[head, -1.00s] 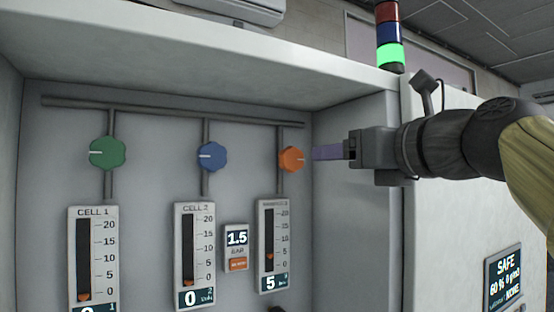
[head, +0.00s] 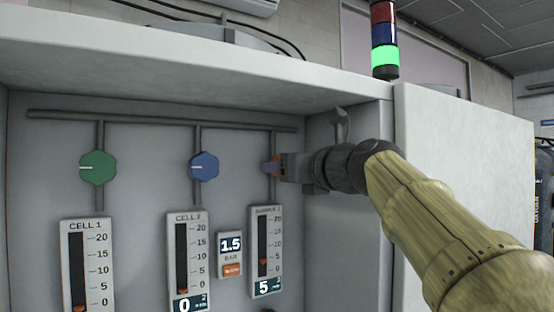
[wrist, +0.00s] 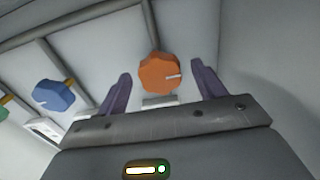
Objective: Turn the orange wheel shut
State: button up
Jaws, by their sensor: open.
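The orange wheel (wrist: 158,74) is a lobed knob with a white pointer line, seen in the wrist view between the two purple fingers of my gripper (wrist: 161,88). The fingers are open, one on each side of the wheel, with a gap on both sides. In the wrist view the pointer line lies near level, toward the right. In the head view my gripper (head: 272,167) covers most of the orange wheel, and only a little orange (head: 266,167) shows. Whether the fingertips reach past the wheel's face is hard to tell.
A blue wheel (head: 203,166) and a green wheel (head: 98,168) sit on pipes to the left. Below are gauges, the right one (head: 266,252) reading 5, and a 1.5 bar display (head: 230,245). The cabinet's side wall (head: 345,140) stands close right of my gripper.

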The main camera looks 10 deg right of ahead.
jog(key=x, duration=0.3)
jog(key=shift+w+a+p, duration=0.1)
jog(key=shift+w+p, duration=0.15)
jog(key=shift+p, duration=0.1)
jog(key=shift+c, duration=0.4)
jog(key=c, duration=0.9)
jog(key=shift+o, duration=0.2)
